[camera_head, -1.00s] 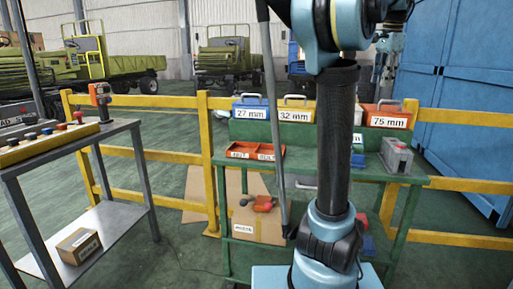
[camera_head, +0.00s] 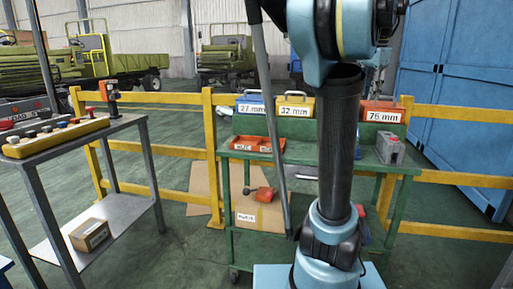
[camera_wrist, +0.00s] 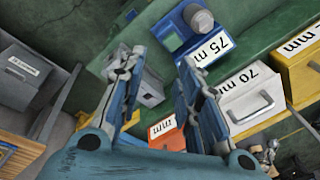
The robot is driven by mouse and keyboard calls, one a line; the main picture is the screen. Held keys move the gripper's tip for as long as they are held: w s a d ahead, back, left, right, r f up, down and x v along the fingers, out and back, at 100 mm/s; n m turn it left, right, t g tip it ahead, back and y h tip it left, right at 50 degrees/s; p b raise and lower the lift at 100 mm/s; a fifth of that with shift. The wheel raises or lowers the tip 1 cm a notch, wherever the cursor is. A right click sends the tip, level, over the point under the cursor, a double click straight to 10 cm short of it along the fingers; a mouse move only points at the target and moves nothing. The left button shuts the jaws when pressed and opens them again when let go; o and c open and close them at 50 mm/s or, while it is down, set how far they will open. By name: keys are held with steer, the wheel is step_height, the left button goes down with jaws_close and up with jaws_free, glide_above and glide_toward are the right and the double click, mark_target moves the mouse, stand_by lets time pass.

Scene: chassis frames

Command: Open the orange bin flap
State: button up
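In the head view an orange bin (camera_head: 384,110) labelled 75 mm stands on the green bench's upper shelf, right of my arm. In the wrist view an orange bin (camera_wrist: 175,139) shows low in the picture, partly hidden by my gripper, with a white label ending in mm. I cannot tell whether both views show the same bin, or how its flap stands. My gripper (camera_wrist: 156,78) is open, its two fingers apart with nothing between them. It is out of the head view.
The head view shows the green bench (camera_head: 345,160), a workbench (camera_head: 120,123) at left, yellow railings (camera_head: 455,178) and a blue cabinet (camera_head: 455,80).

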steer(key=s+a+f+n, duration=0.4)
steer(key=s+a+f, duration=0.2)
steer(key=f, duration=0.6)
steer(key=s+a+f+n, duration=0.5)
steer(key=a+f, duration=0.3)
steer(key=f, duration=0.4)
steer(key=s+a+f+n, duration=0.4)
steer(key=s+a+f, duration=0.2)
steer(key=f, duration=0.6)
steer(key=shift+s+a+f+n, duration=0.3)
steer(key=shift+s+a, duration=0.1)
steer(key=shift+s, duration=0.7)
steer(key=shift+d, duration=0.15)
